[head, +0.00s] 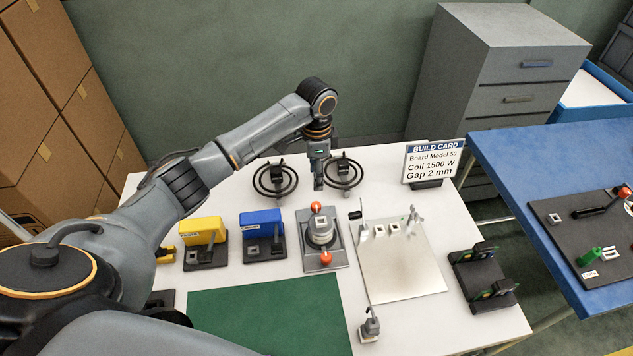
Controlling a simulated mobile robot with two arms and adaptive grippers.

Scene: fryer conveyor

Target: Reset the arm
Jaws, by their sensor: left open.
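My left arm reaches in from the left over the white table (470,325). My left gripper (319,184) points down above the far part of the table, between two black coils. One coil (262,182) is on its left and the other (357,172) on its right. It is open and holds nothing that I can see; its fingers are small in the picture. My right gripper is out of view.
A grey fixture with red knobs (321,258) stands nearer than the gripper. Yellow (202,230) and blue (262,222) blocks, a pale plate (400,275), a green mat (270,320) and a build card (432,161) share the table. A blue table (540,160) is at right.

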